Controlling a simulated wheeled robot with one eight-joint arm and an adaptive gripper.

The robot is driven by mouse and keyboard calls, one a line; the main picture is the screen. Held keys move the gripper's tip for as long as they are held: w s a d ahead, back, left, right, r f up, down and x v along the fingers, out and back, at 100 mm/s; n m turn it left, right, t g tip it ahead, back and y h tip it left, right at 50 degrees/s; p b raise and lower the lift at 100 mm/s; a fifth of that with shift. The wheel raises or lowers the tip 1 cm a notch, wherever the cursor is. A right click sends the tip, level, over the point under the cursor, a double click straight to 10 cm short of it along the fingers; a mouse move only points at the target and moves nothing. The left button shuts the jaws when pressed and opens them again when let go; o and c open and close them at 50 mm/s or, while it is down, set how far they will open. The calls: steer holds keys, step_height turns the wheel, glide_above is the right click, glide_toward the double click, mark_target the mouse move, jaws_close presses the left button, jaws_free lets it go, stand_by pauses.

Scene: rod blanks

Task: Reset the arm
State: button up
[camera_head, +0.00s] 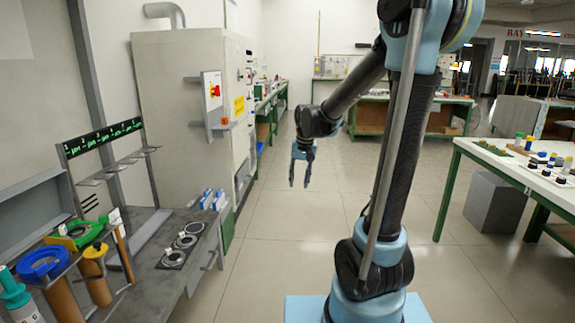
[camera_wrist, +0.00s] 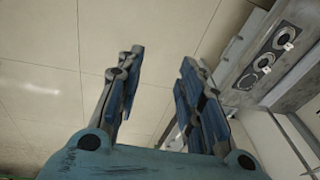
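My arm rises at the right of centre in the head view, folded at its elbow. My gripper (camera_head: 301,183) hangs from its end, fingers pointing down, over bare floor between the left bench and the right table. In the wrist view my gripper (camera_wrist: 155,85) has its two blue-grey fingers well apart. Only floor tiles show between them, so it is open and empty. It touches nothing.
A grey bench (camera_head: 155,285) at the left carries round black-and-white fixtures (camera_head: 186,241), also in the wrist view (camera_wrist: 262,62), and a rack with blue, green and yellow-topped cylinders. A white table (camera_head: 545,187) with small parts stands right. The floor (camera_head: 275,240) between is clear.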

steer(key=s+d+f, duration=0.2)
steer(key=s+d, duration=0.3)
steer(key=s, duration=0.4)
steer(key=s+d+f, duration=0.2)
steer(key=s+d, duration=0.2)
steer(key=s, duration=0.4)
steer(key=s+d+f+h, duration=0.1)
steer(key=s+d+f, duration=0.1)
steer(key=s+d, duration=0.3)
steer(key=s, duration=0.4)
steer(key=shift+s+d+f+t, duration=0.3)
